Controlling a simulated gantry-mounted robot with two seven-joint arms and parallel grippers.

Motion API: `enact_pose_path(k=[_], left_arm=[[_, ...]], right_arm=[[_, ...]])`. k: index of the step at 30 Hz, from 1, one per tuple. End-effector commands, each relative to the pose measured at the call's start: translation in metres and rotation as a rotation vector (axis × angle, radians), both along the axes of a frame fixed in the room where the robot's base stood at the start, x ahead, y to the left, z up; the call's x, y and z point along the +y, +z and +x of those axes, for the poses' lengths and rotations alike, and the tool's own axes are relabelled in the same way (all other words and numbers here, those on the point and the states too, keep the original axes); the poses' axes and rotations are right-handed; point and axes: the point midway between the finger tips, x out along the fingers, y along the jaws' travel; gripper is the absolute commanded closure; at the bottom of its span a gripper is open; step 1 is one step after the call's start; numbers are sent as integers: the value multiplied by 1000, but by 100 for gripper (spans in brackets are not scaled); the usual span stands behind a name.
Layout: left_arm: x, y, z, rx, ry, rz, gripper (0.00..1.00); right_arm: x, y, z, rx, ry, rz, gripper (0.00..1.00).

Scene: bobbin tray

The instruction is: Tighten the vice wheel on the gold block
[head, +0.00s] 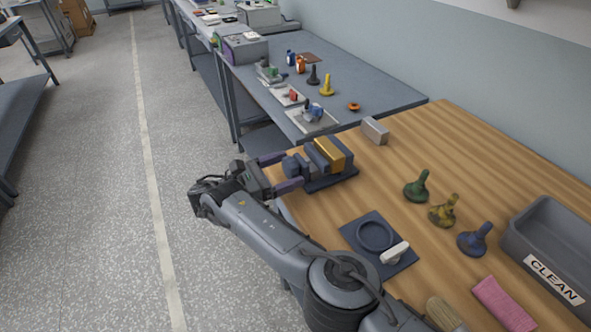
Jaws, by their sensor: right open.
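The gold block (330,152) sits in the dark vice (341,177) near the far left corner of the wooden bench. A grey jaw lies along the block's left side. The vice wheel (292,165) is the grey-blue round part at the vice's left end. My right gripper (280,172) reaches in at the bench's left edge. Its two purple-grey fingers are apart, one on each side of the wheel. Whether they touch the wheel is too small to tell. My left gripper is not in view.
A dark plate with a ring (374,235) and a white-handled tool (395,252) lie nearer. A grey block (375,131) stands behind the vice.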

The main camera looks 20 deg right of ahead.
Motion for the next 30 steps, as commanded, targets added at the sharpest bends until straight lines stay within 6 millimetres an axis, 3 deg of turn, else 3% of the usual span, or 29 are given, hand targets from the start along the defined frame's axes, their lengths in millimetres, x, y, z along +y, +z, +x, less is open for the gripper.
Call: enact_pose_path(k=[10,21,30], left_arm=[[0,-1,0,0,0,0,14],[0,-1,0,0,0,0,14],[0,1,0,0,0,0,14]], right_arm=[[0,0,1,0,3,0,14],[0,0,0,0,3,1,69],[0,0,1,-181,2,43,70]])
